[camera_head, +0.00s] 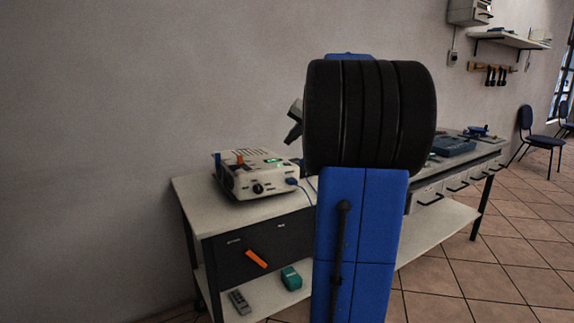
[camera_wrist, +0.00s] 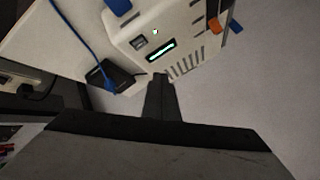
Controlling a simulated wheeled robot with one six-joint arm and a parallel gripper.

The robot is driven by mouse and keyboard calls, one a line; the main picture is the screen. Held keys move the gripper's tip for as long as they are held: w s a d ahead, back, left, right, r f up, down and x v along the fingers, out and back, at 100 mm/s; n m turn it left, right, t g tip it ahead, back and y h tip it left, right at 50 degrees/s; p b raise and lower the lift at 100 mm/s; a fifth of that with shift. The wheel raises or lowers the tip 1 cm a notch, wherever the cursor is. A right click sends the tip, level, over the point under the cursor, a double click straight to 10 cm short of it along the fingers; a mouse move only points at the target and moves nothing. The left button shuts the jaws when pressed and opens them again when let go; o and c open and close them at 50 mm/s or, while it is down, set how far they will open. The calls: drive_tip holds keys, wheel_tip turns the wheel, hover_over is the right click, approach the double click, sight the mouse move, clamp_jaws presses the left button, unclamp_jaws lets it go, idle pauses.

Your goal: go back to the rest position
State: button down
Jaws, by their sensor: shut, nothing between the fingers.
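My gripper (camera_head: 293,122) shows in the head view as a dark shape just left of my arm, above the right end of a white device. It is shut and empty; in the wrist view its dark fingers (camera_wrist: 160,92) are together, their tips in front of the device's edge. The white device (camera_head: 247,188) stands on the workbench, with a lit green display, a black knob and orange and blue parts. It also shows in the wrist view (camera_wrist: 138,22). A blue cable (camera_head: 302,186) leaves its right side; my arm hides part of it. The cable also appears in the wrist view (camera_wrist: 78,40).
The workbench (camera_head: 205,217) runs right behind my arm. A teal box (camera_head: 291,278) and a grey handheld item (camera_head: 240,302) lie on the lower shelf. A blue case (camera_head: 452,145) stands farther right. Chairs stand beyond.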

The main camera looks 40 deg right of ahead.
idle(0.6)
drive_tip(key=s+a+f+n+g, duration=0.1)
drive_tip(key=s+a+f+n, duration=0.15)
drive_tip(key=a, duration=0.65)
drive_tip(key=s+a+f+n+g+y, duration=0.1)
drive_tip(key=s+a+f, duration=0.2)
drive_tip(key=a, duration=0.7)
drive_tip(key=s+a+f+n+g, duration=0.1)
drive_tip(key=s+a+f+n, duration=0.15)
drive_tip(key=a, duration=0.65)
drive_tip(key=s+a+f+n, duration=0.2)
drive_tip(key=s+a+f, duration=0.4)
drive_tip(key=s, duration=0.4)
drive_tip(key=s+a+f+n+g, duration=0.1)
drive_tip(key=s+a+f+n, duration=0.2)
drive_tip(key=s+a+f, duration=0.4)
drive_tip(key=s+f, duration=0.2)
drive_tip(key=s, duration=0.1)
drive_tip(key=shift+s, duration=0.2)
